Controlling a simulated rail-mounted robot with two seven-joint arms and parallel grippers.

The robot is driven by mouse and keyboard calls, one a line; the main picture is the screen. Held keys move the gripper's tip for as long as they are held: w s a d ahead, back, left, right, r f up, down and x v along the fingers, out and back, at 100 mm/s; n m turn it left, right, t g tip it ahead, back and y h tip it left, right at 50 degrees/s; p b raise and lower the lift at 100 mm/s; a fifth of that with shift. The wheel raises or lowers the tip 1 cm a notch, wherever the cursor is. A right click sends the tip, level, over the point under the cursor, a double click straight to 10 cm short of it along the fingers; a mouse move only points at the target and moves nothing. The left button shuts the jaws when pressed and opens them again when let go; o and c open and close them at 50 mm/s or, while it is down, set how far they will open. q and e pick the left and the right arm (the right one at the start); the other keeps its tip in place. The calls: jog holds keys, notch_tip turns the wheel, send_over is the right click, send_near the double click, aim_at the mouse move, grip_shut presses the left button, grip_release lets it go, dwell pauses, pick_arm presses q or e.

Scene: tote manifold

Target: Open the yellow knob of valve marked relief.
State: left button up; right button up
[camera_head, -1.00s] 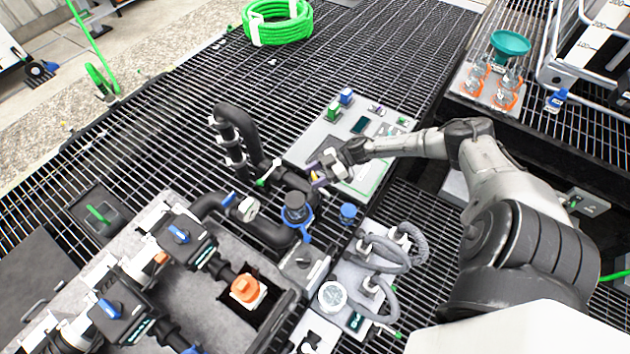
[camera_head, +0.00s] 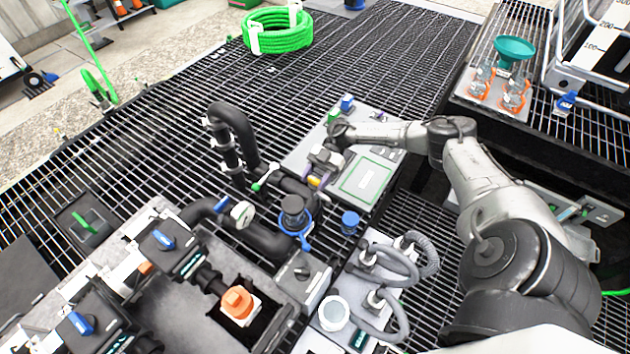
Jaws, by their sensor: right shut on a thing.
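The yellow knob (camera_head: 314,182) shows as a small yellow patch at the end of the black pipework, beside the grey panel. My right gripper (camera_head: 317,178) reaches in from the right and points down at it. Its fingers, with purple edges, are shut on the yellow knob and hide most of it. The relief marking is not readable from here. My left gripper is out of view.
Black pipes (camera_head: 238,130) with a green lever (camera_head: 262,182) stand just left of the gripper. A blue-collared black cap (camera_head: 293,210) and a blue cap (camera_head: 350,219) are in front. A grey panel (camera_head: 385,160) lies behind. Grey hoses (camera_head: 400,300) are nearer.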

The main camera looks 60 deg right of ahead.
dwell(0.4)
jog(key=o, duration=0.9)
jog(key=shift+a, duration=0.1)
jog(key=shift+d, duration=0.25)
jog(key=b+v, duration=0.1)
jog(key=v, duration=1.2)
jog(key=shift+d+r+b, duration=0.1)
jog(key=shift+d+b, duration=0.1)
jog(key=shift+b, duration=0.2)
